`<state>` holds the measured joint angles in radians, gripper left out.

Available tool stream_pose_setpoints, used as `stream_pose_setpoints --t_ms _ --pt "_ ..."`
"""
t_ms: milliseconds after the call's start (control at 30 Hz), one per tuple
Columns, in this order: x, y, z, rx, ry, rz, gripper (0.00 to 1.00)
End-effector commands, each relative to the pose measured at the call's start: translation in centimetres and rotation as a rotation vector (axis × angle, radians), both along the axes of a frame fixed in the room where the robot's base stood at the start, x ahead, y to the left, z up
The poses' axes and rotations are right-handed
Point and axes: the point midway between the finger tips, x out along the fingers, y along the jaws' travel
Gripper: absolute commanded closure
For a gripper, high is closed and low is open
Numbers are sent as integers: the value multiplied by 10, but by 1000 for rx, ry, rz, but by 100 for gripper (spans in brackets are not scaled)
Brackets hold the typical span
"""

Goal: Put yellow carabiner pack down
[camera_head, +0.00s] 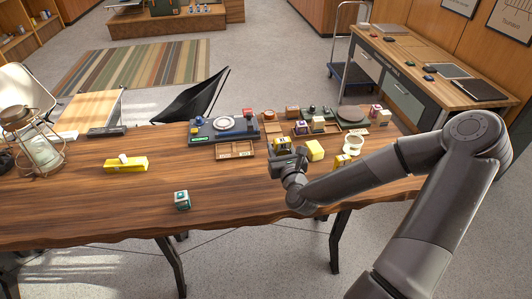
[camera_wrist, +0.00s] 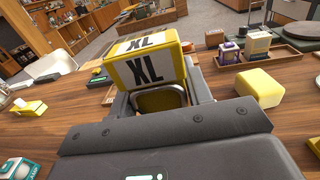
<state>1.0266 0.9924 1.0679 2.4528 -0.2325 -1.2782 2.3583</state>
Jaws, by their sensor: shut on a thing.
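My gripper (camera_head: 287,160) is over the middle of the long wooden table. It is shut on the yellow carabiner pack (camera_head: 282,143), a boxy yellow pack with white faces. In the wrist view, the pack (camera_wrist: 148,66) sticks up beyond the fingers of my gripper (camera_wrist: 160,102) with "XL" printed on it. Its lower part sits between the fingers and is partly hidden. I cannot tell how far its bottom is from the tabletop (camera_head: 90,205).
A wooden tray (camera_head: 235,155) and a dark device (camera_head: 222,127) lie behind left. A teal-and-white cube (camera_head: 182,200) and a yellow holder (camera_head: 126,165) are left. The front-left tabletop is mostly clear.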

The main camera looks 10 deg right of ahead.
Motion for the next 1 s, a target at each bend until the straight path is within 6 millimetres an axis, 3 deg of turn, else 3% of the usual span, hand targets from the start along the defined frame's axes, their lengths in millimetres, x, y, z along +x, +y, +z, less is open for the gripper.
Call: stream_pose_setpoints --t_ms 300,667,867,1000 --pt "-14 -32 21 -1 -2 -2 81" --pt "-18 -38 26 0 -1 0 81" --pt "-11 -25 25 -1 -1 23 81" --pt "3 6 24 -2 1 77 81"
